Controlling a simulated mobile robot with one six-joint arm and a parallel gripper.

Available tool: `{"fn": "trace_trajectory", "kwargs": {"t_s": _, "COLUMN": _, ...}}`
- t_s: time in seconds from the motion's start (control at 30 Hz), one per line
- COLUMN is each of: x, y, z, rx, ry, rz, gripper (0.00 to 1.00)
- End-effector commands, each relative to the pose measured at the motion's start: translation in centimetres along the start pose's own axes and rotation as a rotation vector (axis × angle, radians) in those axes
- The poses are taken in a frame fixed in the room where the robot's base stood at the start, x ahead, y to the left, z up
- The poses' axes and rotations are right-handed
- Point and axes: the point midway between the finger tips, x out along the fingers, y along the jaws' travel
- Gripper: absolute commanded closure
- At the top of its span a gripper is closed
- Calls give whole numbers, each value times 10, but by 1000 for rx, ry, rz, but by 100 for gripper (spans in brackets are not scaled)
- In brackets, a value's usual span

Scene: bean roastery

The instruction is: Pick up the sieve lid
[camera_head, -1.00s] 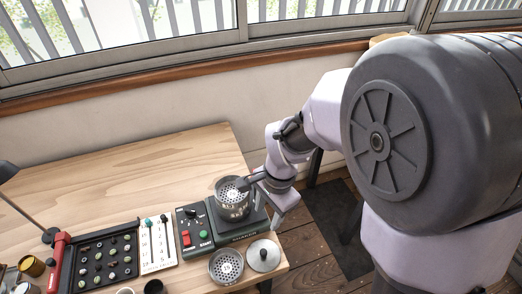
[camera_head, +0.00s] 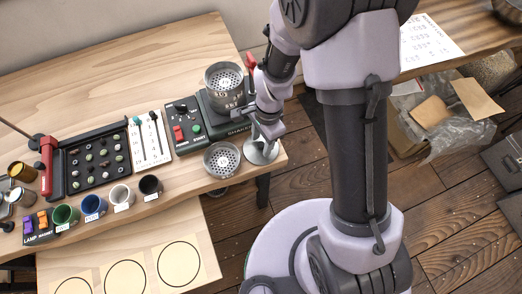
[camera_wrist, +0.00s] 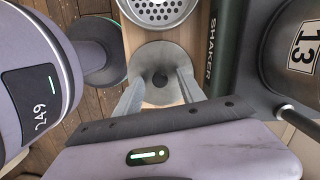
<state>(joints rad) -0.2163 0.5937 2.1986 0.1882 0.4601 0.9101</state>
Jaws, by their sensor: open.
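The sieve lid is a round, silver-grey metal disc (camera_head: 258,157) with a small dark knob. It lies at the table's right front corner, partly covered by my gripper in the head view. In the wrist view the lid (camera_wrist: 152,52) lies beneath my gripper, with its knob between the two fingers. My gripper (camera_head: 263,138) is open and empty above the lid. Its pale fingers also show in the wrist view (camera_wrist: 160,84), one on each side of the knob. Whether the fingertips touch the lid I cannot tell.
A perforated sieve pan (camera_head: 221,160) lies close left of the lid. The green shaker (camera_head: 186,124) stands behind, carrying a stack of sieves (camera_head: 224,92). Several cups and a bean tray (camera_head: 98,160) are further left. The table's edge is close to the lid.

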Motion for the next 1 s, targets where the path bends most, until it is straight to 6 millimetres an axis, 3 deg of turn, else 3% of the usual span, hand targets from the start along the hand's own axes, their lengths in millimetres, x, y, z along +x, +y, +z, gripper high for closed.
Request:
{"fn": "trace_trajectory", "kwargs": {"t_s": 0.03, "x": 8, "y": 0, "z": 0, "rx": 0, "ry": 0, "rz": 1, "gripper": 53}}
{"fn": "trace_trajectory", "kwargs": {"t_s": 0.2, "x": 4, "y": 0, "z": 0, "rx": 0, "ry": 0, "rz": -1, "gripper": 53}}
{"fn": "trace_trajectory", "kwargs": {"t_s": 0.43, "x": 4, "y": 0, "z": 0, "rx": 0, "ry": 0, "rz": -1, "gripper": 98}}
{"fn": "trace_trajectory", "kwargs": {"t_s": 0.47, "x": 4, "y": 0, "z": 0, "rx": 0, "ry": 0, "rz": -1, "gripper": 100}}
{"fn": "trace_trajectory", "kwargs": {"t_s": 0.8, "x": 2, "y": 0, "z": 0, "rx": 0, "ry": 0, "rz": -1, "gripper": 100}}
{"fn": "trace_trajectory", "kwargs": {"t_s": 1.0, "x": -15, "y": -2, "z": -4, "rx": -2, "ry": 0, "rz": -1, "gripper": 100}}
